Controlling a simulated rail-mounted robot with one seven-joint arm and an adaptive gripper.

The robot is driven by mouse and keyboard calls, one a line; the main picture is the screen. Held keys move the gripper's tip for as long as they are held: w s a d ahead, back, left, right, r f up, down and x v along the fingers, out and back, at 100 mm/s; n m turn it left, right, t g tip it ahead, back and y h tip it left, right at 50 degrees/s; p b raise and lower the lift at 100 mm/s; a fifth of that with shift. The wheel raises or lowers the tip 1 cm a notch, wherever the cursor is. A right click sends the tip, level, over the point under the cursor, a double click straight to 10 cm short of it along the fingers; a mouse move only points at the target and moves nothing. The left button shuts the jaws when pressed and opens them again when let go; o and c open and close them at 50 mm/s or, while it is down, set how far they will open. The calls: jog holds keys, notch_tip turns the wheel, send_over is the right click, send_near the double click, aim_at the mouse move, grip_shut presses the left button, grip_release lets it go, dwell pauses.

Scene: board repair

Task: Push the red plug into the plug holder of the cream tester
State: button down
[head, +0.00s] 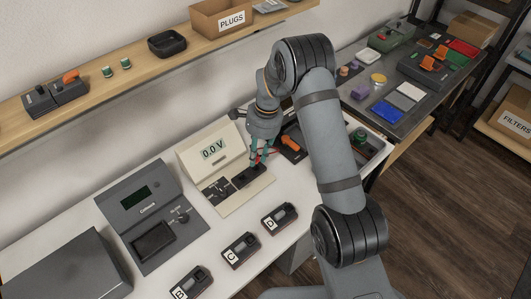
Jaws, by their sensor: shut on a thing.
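The cream tester (237,141) stands on the white bench in the head view, its display reading 0.0 V. On its base are black fittings; the right one, apparently the plug holder (242,181), lies right under my fingertips. My gripper (257,164) points down over this fitting and is shut. A small bit of red shows between its teal fingers, which fits the red plug, but the fingers hide most of it. I cannot tell whether the plug touches the holder or how deep it sits.
A grey tester (133,213) stands left of the cream one. Black modules B (190,284), C (240,250) and D (279,219) lie in front. A dark device with a red-orange part (291,143) is close on the right. A shelf (150,75) runs behind.

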aim_at(257, 160)
jog(key=shift+w+a+f+b, duration=0.1)
jog(key=shift+w+f+b, duration=0.7)
jog(key=shift+w+f, duration=0.3)
jog(key=shift+f+b, duration=1.2)
jog(key=shift+f, duration=0.3)
jog(key=shift+s+f+b, duration=0.15)
jog(key=shift+f+b, duration=0.8)
jog(key=shift+b, duration=0.4)
dwell(1.7)
jog(key=c, duration=1.4)
grip_release()
jog(key=shift+f, duration=0.1)
jog(key=shift+c, duration=0.2)
jog(key=shift+o, duration=1.1)
